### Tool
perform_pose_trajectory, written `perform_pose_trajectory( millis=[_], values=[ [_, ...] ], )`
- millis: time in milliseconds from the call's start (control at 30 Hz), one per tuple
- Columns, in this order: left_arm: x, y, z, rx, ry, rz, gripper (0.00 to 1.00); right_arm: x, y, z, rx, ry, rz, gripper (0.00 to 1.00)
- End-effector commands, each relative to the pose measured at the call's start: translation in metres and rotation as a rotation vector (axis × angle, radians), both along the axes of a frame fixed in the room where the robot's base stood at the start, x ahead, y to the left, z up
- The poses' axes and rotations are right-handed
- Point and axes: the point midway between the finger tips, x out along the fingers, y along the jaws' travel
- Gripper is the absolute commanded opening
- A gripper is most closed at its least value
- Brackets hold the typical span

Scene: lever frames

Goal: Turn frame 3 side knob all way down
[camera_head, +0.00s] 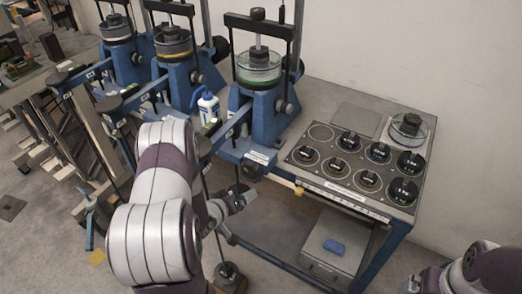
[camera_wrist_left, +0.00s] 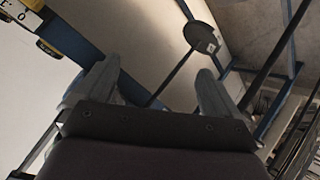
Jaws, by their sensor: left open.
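Three blue lever frames stand in a row on the bench in the head view. I take the nearest, rightmost one (camera_head: 266,115) for frame 3; its label is too small to read. A dark round knob (camera_head: 290,108) sits on its right side. My left gripper (camera_head: 238,212) is open and empty, low in front of the bench edge and well below that knob. In the left wrist view its two fingers (camera_wrist_left: 158,80) stand apart with nothing held. A part of my right arm shows at the lower right; its fingers cannot be made out.
A thin hanger rod with a round dark plate (camera_wrist_left: 204,40) passes beyond my left fingers. A panel with several round black weights (camera_head: 352,168) lies right of the rightmost frame. A white bottle (camera_head: 208,104) stands left of it. A grey box (camera_head: 332,250) sits on the lower shelf.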

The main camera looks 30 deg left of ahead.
Motion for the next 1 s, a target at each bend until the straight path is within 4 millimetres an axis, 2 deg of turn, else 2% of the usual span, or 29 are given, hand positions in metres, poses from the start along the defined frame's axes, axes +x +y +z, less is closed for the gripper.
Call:
perform_pose_trajectory(
  millis=[33, 100, 233, 367, 467, 1000],
  values=[
    [-0.008, 0.001, 0.017, -0.098, -0.103, 0.043, 0.96, 0.0, 0.0, 0.024, 0.0, 0.001, 0.0, 0.96],
    [-0.015, -0.003, 0.031, -0.242, -0.268, 0.077, 0.96, 0.0, 0.0, 0.03, 0.0, 0.002, 0.0, 0.96],
    [-0.028, -0.011, 0.059, -0.452, -0.489, 0.097, 0.96, -0.001, 0.0, 0.036, 0.0, 0.002, 0.0, 0.96],
    [-0.029, -0.015, 0.069, -0.526, -0.563, 0.093, 0.96, 0.0, 0.0, 0.034, 0.0, 0.002, 0.0, 0.96],
    [-0.019, -0.016, 0.068, -0.526, -0.565, 0.09, 0.96, 0.0, 0.0, 0.03, 0.0, 0.002, 0.0, 0.96],
    [0.062, -0.022, 0.066, -0.524, -0.565, 0.091, 0.96, -0.001, 0.0, 0.005, 0.0, 0.002, 0.0, 0.96]
  ],
)
